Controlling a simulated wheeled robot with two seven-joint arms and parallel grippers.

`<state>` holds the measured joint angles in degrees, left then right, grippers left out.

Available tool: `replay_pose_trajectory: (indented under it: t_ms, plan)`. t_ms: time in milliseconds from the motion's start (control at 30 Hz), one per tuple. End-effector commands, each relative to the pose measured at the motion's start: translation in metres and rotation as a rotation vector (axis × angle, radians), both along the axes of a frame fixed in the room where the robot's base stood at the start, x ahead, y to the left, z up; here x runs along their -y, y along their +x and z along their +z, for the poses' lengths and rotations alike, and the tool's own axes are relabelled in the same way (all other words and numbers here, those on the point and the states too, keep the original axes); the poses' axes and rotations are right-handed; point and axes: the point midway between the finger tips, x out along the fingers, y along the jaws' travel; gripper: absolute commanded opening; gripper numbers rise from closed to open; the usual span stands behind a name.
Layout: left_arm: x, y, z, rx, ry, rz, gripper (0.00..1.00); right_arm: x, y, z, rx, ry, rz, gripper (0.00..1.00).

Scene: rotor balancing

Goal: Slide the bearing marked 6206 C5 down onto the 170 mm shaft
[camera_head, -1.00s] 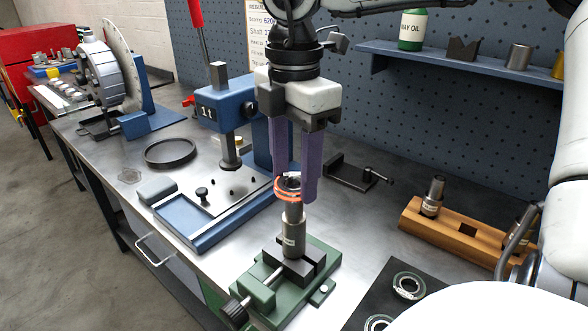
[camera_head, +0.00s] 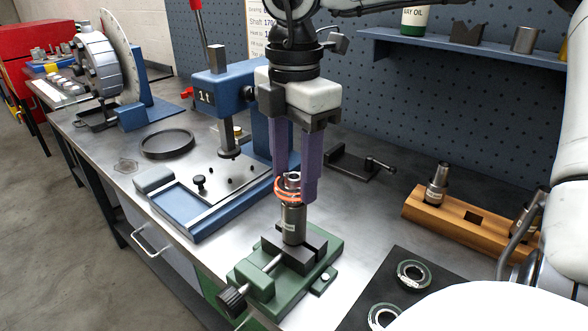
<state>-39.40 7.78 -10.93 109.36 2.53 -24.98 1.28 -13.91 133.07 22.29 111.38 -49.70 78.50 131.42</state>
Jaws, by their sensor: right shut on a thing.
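The shaft (camera_head: 294,224) stands upright, clamped in a green vise (camera_head: 315,262) on the bench; its label is too small to read. A bearing (camera_head: 283,196) with orange-looking rings is around the shaft's upper part, close above the thicker section. The shaft's tip shows through it. My right gripper (camera_head: 294,190) points down with its two purple fingers shut on the bearing, which they partly hide. No marking can be read on the bearing. My left gripper is not in view.
A blue press (camera_head: 225,88) stands behind, to the left. Two more bearings (camera_head: 414,274) lie on a dark mat at the front right. A wooden block (camera_head: 455,222) holds other shafts at the right. A black ring (camera_head: 167,144) lies at the left.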

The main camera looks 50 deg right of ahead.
Motion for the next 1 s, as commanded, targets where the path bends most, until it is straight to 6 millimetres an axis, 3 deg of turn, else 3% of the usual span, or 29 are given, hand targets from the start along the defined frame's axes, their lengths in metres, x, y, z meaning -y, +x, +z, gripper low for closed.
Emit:
replay_pose_trajectory:
  t_ms: [400,733,767,800,867,1000]
  plan:
    - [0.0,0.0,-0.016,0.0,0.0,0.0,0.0,0.0,0.0,-0.016,0.001,0.0,0.001,0.28]
    - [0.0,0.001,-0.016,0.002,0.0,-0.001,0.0,0.0,0.0,-0.017,0.002,0.0,0.0,0.28]
    - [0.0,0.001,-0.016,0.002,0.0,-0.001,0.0,0.0,0.0,-0.017,0.002,0.0,0.0,0.51]
    - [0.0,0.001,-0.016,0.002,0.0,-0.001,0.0,0.0,0.0,-0.017,0.002,0.0,0.0,0.58]
    - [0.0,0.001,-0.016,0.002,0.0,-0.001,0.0,0.0,0.0,-0.017,0.002,0.0,0.0,0.68]
    - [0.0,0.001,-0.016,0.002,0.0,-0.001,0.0,0.0,0.0,-0.017,0.001,0.0,0.0,0.7]
